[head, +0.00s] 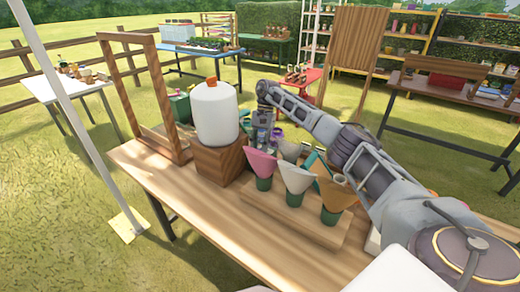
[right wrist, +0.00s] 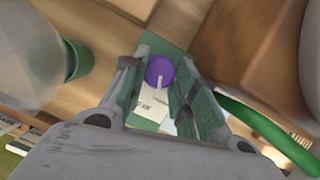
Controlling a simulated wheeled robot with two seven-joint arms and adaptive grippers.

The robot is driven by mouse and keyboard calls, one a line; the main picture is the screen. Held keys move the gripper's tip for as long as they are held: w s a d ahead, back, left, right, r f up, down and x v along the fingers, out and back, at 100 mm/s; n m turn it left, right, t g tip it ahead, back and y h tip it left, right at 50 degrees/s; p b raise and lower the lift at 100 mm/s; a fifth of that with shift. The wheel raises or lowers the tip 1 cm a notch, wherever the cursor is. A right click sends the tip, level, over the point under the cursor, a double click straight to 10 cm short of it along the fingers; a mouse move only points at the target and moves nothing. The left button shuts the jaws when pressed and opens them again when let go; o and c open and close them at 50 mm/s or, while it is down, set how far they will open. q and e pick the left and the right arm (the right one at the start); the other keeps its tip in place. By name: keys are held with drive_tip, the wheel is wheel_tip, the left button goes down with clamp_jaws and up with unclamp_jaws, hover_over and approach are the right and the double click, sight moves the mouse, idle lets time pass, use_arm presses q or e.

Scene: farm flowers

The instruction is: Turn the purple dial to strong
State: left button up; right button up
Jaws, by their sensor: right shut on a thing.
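In the right wrist view the purple dial (right wrist: 160,68) is a round knob with a pale pointer mark, which points toward the bottom of the picture. It sits on a green panel (right wrist: 150,48) above a white label (right wrist: 148,108) whose lettering I cannot read. My right gripper (right wrist: 164,78) has its two fingers on either side of the dial and is shut on it. In the head view my right gripper (head: 263,128) reaches down behind the paper cones, beside the white tank. The dial cannot be made out clearly there. My left gripper is not in view.
A white tank (head: 215,113) stands on a wooden block (head: 219,160) left of my right gripper. Pink, white and brown cones (head: 295,177) stand in green holders on a wooden board in front. A wooden frame (head: 160,95) stands at left. The table's front left (head: 165,182) is clear.

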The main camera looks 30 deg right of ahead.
sight(258, 150)
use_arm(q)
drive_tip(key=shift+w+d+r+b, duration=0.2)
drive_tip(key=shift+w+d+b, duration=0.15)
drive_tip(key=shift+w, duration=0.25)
use_arm(e)
drive_tip(key=shift+w+n+g+h, duration=0.1)
drive_tip(key=shift+n+g+h, duration=0.25)
drive_tip(key=shift+n, duration=0.95)
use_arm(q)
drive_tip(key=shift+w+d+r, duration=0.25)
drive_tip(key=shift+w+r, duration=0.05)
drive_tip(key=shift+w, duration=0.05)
use_arm(e)
drive_tip(key=shift+a, duration=0.1)
drive_tip(key=o, duration=1)
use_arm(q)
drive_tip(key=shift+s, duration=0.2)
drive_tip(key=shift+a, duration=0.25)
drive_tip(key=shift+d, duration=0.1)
use_arm(e)
drive_tip(key=shift+w+r, duration=0.1)
drive_tip(key=shift+r, duration=0.05)
drive_tip(key=shift+v, duration=1.4)
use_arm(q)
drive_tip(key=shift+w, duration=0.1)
use_arm(e)
drive_tip(key=shift+v, duration=2.4)
